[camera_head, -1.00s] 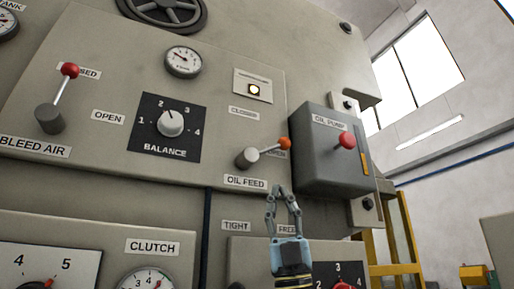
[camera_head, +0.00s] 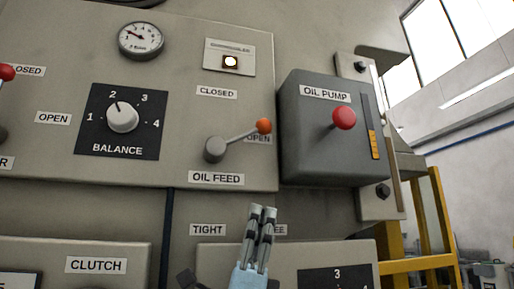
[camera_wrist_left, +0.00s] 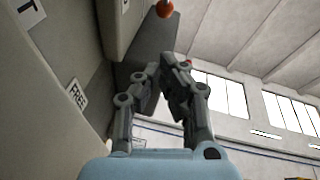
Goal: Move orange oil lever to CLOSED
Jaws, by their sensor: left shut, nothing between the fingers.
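The oil feed lever has an orange knob (camera_head: 264,125) on a thin rod from a grey round hub (camera_head: 214,150). The rod points right and slightly up, with the knob beside the OPEN label (camera_head: 258,139). The CLOSED label (camera_head: 217,93) is above the hub. My left gripper (camera_head: 263,208) is shut and empty, below the knob and apart from it, its fingers pointing up. In the left wrist view, the orange knob (camera_wrist_left: 164,9) shows at the top edge, beyond the shut fingertips (camera_wrist_left: 172,68). My right gripper is not in view.
A grey oil pump box (camera_head: 335,155) with a red knob (camera_head: 344,117) projects from the panel just right of the lever. A balance dial (camera_head: 123,117) is at left. A lower panel with a clutch label (camera_head: 96,265) lies below. The panel face around the hub is clear.

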